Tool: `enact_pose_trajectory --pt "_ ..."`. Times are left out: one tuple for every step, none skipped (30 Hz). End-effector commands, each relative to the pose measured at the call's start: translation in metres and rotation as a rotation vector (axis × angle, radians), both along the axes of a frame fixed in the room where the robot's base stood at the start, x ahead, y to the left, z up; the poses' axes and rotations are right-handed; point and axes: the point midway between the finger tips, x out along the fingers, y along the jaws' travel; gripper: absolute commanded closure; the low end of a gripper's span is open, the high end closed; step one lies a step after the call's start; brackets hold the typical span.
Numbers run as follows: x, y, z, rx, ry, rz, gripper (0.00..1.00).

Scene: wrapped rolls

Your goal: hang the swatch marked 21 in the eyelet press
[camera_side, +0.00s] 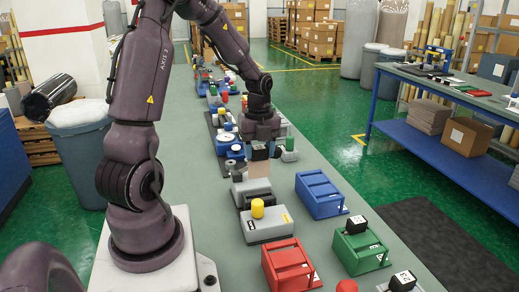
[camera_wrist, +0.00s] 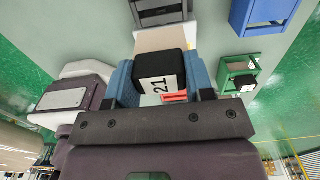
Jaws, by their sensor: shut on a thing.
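My gripper (camera_wrist: 160,82) is shut on the black block of the swatch marked 21 (camera_wrist: 161,66), between its two blue fingers. The label 21 shows sideways in the wrist view. A pale beige panel (camera_wrist: 168,38) extends beyond the block, and a small red piece shows below it. In the side view, my gripper (camera_side: 260,143) hangs over the bench with the beige panel (camera_side: 259,153) below it, above a grey machine (camera_side: 251,189). A second grey machine with a yellow knob (camera_side: 267,224) stands nearer the camera. I cannot tell which station is the eyelet press.
Another black tagged block (camera_side: 403,281) is at the front edge. Several small items crowd the bench behind my gripper.

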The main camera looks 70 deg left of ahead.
Motion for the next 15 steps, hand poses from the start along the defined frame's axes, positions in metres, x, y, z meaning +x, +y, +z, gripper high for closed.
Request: enact_pose_trajectory --pt "0.0 0.0 -0.001 0.0 0.0 0.0 0.75" --pt "0.0 0.0 -0.002 0.0 0.0 0.001 0.75" --pt "0.0 0.0 -0.004 0.0 0.0 0.001 0.75" --pt "0.0 0.0 -0.005 0.0 0.0 0.001 0.75" --pt "0.0 0.0 -0.007 -0.001 0.0 0.001 0.75" --pt "0.0 0.0 -0.011 -0.002 0.001 0.002 0.75" --pt "0.0 0.0 -0.013 -0.002 0.002 0.002 0.75" --pt "0.0 0.0 -0.016 -0.002 0.002 0.002 0.75" --pt "0.0 0.0 -0.02 -0.001 0.001 0.002 0.75" --pt "0.0 0.0 -0.022 -0.002 0.002 0.002 0.75" --pt "0.0 0.0 -0.025 -0.002 0.002 0.001 0.75" --pt "0.0 0.0 -0.029 -0.002 0.002 0.001 0.75" --pt "0.0 0.0 -0.031 -0.001 0.002 0.001 0.75" --pt "0.0 0.0 -0.034 -0.002 0.002 0.001 0.75" --pt "0.0 0.0 -0.037 -0.002 0.002 0.001 0.75"
